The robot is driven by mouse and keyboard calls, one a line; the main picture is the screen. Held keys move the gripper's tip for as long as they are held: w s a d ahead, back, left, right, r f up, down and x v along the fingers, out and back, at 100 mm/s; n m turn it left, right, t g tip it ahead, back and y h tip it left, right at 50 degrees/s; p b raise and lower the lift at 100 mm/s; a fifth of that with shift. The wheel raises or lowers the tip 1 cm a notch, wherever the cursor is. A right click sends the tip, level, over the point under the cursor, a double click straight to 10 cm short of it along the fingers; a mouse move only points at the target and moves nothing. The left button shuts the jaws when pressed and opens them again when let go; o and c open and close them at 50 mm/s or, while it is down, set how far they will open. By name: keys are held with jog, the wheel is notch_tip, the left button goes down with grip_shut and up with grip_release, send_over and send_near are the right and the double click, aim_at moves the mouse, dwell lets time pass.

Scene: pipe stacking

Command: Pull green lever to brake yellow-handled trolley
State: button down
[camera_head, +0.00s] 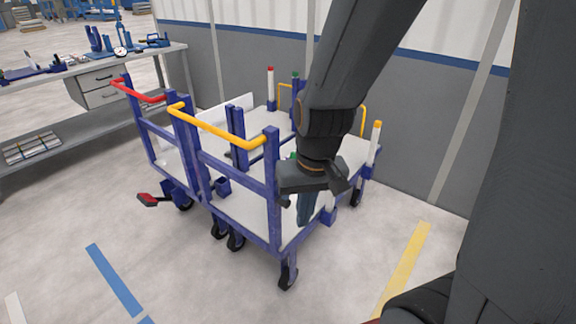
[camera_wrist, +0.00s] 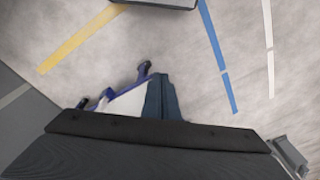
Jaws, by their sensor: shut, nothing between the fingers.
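The yellow-handled trolley (camera_head: 216,128) has a blue frame and a pale deck and stands in the middle of the head view. Part of it also shows in the wrist view (camera_wrist: 125,103). My gripper (camera_head: 305,212) points down in front of its right side and covers part of the deck. The fingers are closed together and hold nothing; they also show in the wrist view (camera_wrist: 161,92). A small green spot (camera_head: 293,156) shows beside my wrist; I cannot tell whether it is the lever. No full green lever is visible.
A red-handled trolley (camera_head: 140,93) stands close on the left, with a red pedal (camera_head: 148,199) sticking out low. A workbench (camera_head: 90,70) with tools is at the back left. A grey wall (camera_head: 420,110) runs behind. The floor in front is clear.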

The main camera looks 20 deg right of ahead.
jog(key=w+a+m+t+h+p, duration=0.25)
jog(key=w+a+t, duration=0.2)
jog(key=w, duration=0.35)
jog(key=w+a+m+t+h+p, duration=0.1)
jog(key=w+a+m+t, duration=0.2)
jog(key=w+a, duration=0.35)
jog(key=s+d+m+h, duration=0.1)
jog(key=h, duration=0.1)
jog(key=s+d+r+m+t+h+p, duration=0.1)
jog(key=d+h, duration=0.1)
jog(key=d+r+m+h+p, duration=0.1)
jog(key=h, duration=0.1)
jog(key=shift+s+d+t+h, duration=0.15)
jog(key=shift+s+t+h, duration=0.1)
jog(key=shift+s+t, duration=0.15)
jog(key=p+x, duration=0.3)
jog(key=x, duration=1.1)
jog(key=shift+w+r, duration=0.1)
